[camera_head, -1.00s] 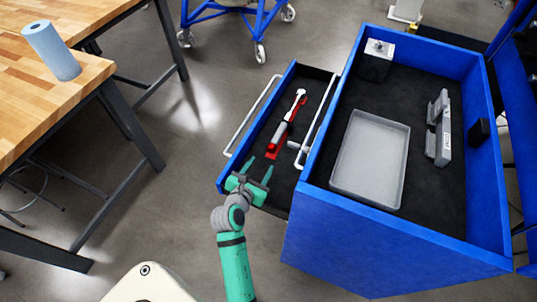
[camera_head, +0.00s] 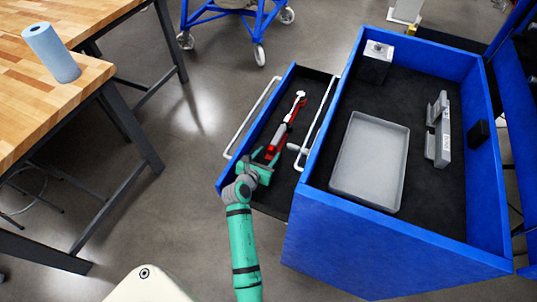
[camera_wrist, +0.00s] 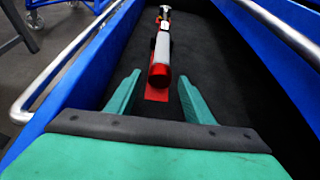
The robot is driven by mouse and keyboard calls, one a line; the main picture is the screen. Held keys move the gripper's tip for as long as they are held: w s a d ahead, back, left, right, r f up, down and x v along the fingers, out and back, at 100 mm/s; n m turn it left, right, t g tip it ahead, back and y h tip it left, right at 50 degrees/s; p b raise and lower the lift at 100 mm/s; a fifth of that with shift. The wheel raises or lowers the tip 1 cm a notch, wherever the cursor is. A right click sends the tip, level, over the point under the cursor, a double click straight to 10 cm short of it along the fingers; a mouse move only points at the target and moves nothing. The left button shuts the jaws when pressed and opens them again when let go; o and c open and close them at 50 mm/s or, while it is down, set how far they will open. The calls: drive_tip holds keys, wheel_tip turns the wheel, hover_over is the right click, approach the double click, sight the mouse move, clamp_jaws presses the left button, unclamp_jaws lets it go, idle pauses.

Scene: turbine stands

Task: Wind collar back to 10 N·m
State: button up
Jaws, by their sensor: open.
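A torque wrench (camera_head: 282,131) lies in the open blue drawer (camera_head: 227,176), its pale head pointing to the far end. In the wrist view the wrench's grey handle (camera_wrist: 161,46) ends in a round red cap (camera_wrist: 160,76) facing me. A flat red piece lies under the cap. My green gripper (camera_head: 265,156) is at the near end of the wrench. In the wrist view my gripper (camera_wrist: 158,80) is open, its fingertips on either side of the red cap with gaps showing. I cannot read any scale on the handle.
Drawer walls and metal handle bars (camera_wrist: 52,70) run along both sides of my gripper. The blue cabinet top (camera_head: 330,200) holds a grey tray (camera_head: 336,187), a grey metal block (camera_head: 376,62) and a grey bracket (camera_head: 440,130). A wooden table (camera_head: 25,95) stands left.

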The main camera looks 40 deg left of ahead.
drive_tip(key=shift+w+f, duration=0.15)
drive_tip(key=shift+w, duration=0.1)
drive_tip(key=c, duration=1.1)
drive_tip(key=shift+o, duration=0.2)
drive_tip(key=m+y, duration=0.2)
drive_tip(key=m, duration=0.1)
drive_tip(key=shift+d, duration=0.2)
drive_tip(key=shift+f+m+y, duration=0.1)
drive_tip(key=shift+m+y, duration=0.7)
drive_tip(key=shift+m, duration=0.3)
